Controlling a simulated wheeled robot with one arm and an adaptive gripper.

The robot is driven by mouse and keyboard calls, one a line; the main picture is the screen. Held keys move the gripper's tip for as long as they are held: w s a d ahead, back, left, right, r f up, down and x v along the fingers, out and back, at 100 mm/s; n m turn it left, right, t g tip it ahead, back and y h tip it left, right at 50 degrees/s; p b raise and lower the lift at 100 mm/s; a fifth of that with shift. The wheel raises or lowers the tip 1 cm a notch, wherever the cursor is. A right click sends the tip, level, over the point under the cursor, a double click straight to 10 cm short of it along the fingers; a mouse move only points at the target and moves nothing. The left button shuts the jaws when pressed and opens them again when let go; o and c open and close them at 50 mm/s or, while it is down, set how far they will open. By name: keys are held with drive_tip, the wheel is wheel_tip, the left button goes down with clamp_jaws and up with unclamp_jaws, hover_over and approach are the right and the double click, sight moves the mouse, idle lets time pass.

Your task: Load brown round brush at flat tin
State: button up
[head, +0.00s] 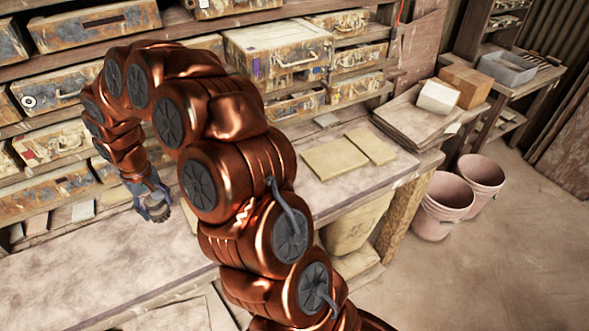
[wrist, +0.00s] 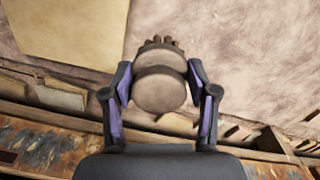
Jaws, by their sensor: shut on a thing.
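In the wrist view, the brown round brush (wrist: 160,92) is between the two fingers of my gripper (wrist: 161,84). Its round, flat brown face is towards the camera, and a row of short dark tufts shows at its far edge. The fingers, with purple inner pads, press on its two sides. In the head view, my gripper (head: 154,205) hangs above the left part of the workbench; a small dark end shows there, too small to make out well. I cannot pick out a flat tin for certain in either view.
Shelves with worn metal drawers (head: 68,139) stand behind the bench (head: 110,262). Two flat yellowish tiles (head: 335,159) lie on the bench right of my arm. A cardboard box (head: 465,86) and pink buckets (head: 443,205) are at the right. The bench's front left is mostly clear.

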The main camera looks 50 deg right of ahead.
drive_tip(key=s+d+n+b, duration=0.1)
drive_tip(key=s+d+b, duration=0.1)
drive_tip(key=s+d, duration=1)
drive_tip(key=s+d+b, duration=0.1)
drive_tip(key=s+d, duration=0.7)
drive_tip(key=d, duration=0.8)
drive_tip(key=shift+f+b, duration=0.75)
drive_tip(key=shift+f, duration=1.85)
drive_tip(key=shift+a+f+b, duration=0.1)
drive_tip(key=shift+f+b, duration=0.5)
drive_tip(key=shift+b, duration=0.15)
drive_tip(key=shift+r, duration=0.1)
wheel_tip(320, 180, up, 7)
drive_tip(key=p, duration=0.1)
idle(1.0)
idle(0.3)
